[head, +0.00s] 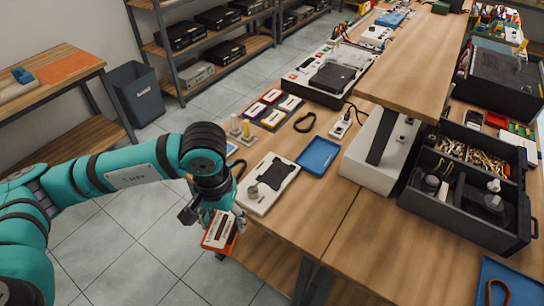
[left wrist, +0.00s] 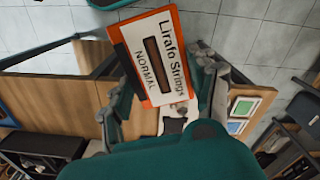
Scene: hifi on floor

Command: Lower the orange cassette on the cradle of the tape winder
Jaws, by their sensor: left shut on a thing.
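The orange cassette (head: 218,231) has a white label; in the left wrist view its label reads "Lirafo Strings NORMAL" (left wrist: 158,55). My left gripper (head: 222,212) is shut on it, with a finger on each side in the left wrist view (left wrist: 165,92). It holds the cassette tilted, off the near left edge of the bench, over the floor. What seems to be the tape winder (head: 256,200), a flat white unit with a dark cradle area and a round knob, lies on the bench to the right of the gripper, apart from the cassette. My right gripper is not in view.
A blue tray (head: 318,156) lies right of the winder. Several coloured cassettes (head: 272,108), a black belt (head: 305,122) and a white-and-black deck (head: 332,77) sit farther back. A raised wooden shelf (head: 420,60) and a black parts box (head: 468,190) stand to the right.

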